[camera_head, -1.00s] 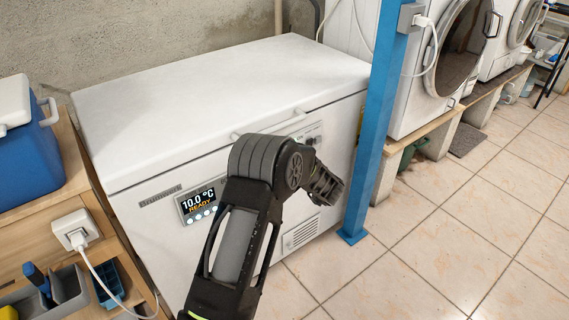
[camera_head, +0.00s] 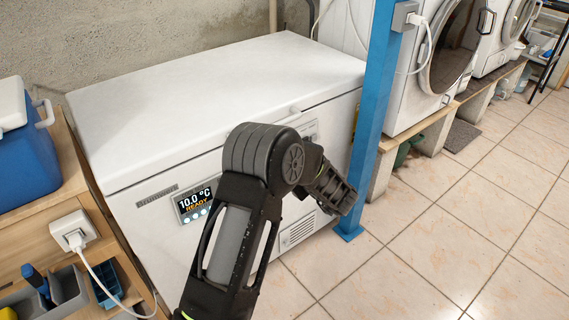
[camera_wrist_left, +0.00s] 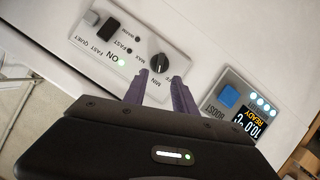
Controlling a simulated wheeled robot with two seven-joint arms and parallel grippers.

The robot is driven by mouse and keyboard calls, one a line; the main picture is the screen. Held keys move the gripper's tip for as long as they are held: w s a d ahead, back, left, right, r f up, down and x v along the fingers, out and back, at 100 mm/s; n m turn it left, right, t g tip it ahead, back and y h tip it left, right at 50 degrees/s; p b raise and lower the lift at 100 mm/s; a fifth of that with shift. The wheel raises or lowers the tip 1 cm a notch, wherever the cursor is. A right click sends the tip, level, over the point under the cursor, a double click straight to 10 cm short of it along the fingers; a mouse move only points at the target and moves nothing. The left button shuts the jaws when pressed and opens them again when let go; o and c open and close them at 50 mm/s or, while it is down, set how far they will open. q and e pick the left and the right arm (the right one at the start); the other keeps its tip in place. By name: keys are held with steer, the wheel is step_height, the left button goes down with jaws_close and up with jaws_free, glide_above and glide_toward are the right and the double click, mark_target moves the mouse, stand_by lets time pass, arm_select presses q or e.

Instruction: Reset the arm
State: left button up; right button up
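My left arm (camera_head: 233,245) rises from the bottom of the head view in front of a white chest freezer (camera_head: 215,90). It bends at a dark joint, and its far part points down and right before the freezer front. The hand itself is hidden in the head view. In the left wrist view, the two purple fingers of my left gripper (camera_wrist_left: 160,78) stand apart with nothing between them. They point towards the control panel (camera_wrist_left: 128,55) with its black dial (camera_wrist_left: 159,66) and lit green ON light. My right gripper is in neither view.
The freezer display (camera_head: 195,203) reads 10.0 °C READY. A blue post (camera_head: 377,120) stands close right of the arm. A wooden unit with a blue cooler (camera_head: 27,155) and a white plug (camera_head: 74,232) is at left. Tiled floor (camera_head: 440,240) at right is clear.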

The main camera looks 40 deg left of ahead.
arm_select(q)
steer(key=shift+s+d+r, duration=0.1)
steer(key=shift+s+d, duration=0.05)
steer(key=shift+d, duration=0.15)
stand_by(0.4)
